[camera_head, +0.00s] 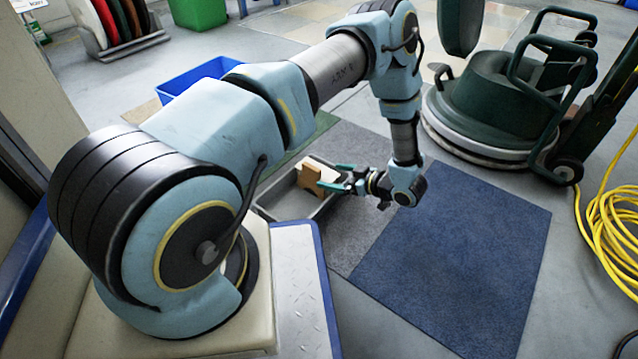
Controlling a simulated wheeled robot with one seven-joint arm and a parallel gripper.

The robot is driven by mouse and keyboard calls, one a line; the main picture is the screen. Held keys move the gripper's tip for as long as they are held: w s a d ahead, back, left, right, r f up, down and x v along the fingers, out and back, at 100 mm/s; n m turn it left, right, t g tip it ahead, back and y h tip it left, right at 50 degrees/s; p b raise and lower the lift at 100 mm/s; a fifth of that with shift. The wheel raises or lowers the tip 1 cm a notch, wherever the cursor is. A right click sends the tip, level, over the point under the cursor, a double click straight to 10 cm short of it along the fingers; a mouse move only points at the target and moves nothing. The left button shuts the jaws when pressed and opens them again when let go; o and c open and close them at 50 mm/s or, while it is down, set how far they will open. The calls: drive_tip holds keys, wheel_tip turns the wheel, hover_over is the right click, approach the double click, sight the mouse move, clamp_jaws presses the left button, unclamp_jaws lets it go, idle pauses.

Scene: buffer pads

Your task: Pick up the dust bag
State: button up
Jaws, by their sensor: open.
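A tan and brown piece that looks like the dust bag (309,176) sits in a shallow grey tray (293,212) on the floor mats, near the middle of the view. My gripper (328,177) has green fingers and reaches in from the right, level with the bag's right side. Its fingers are apart, one on the far side and one on the near side. At this size I cannot tell whether they touch the bag.
A blue bin (200,76) stands behind my arm. A dark green floor machine (500,105) stands at the back right, with a coiled yellow hose (612,215) beside it. A flat blue mat (455,250) lies clear to the right.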

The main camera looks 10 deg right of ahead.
sight(323, 174)
drive_tip(key=b+x, duration=0.3)
drive_tip(key=x, duration=0.2)
drive_tip(key=shift+a+f+b, duration=0.1)
drive_tip(key=shift+a+b, duration=0.25)
drive_tip(key=shift+b, duration=0.05)
drive_tip(key=shift+w+a, duration=0.2)
drive_tip(key=shift+w, duration=0.05)
drive_tip(key=shift+c, duration=0.2)
drive_tip(key=c, duration=1.2)
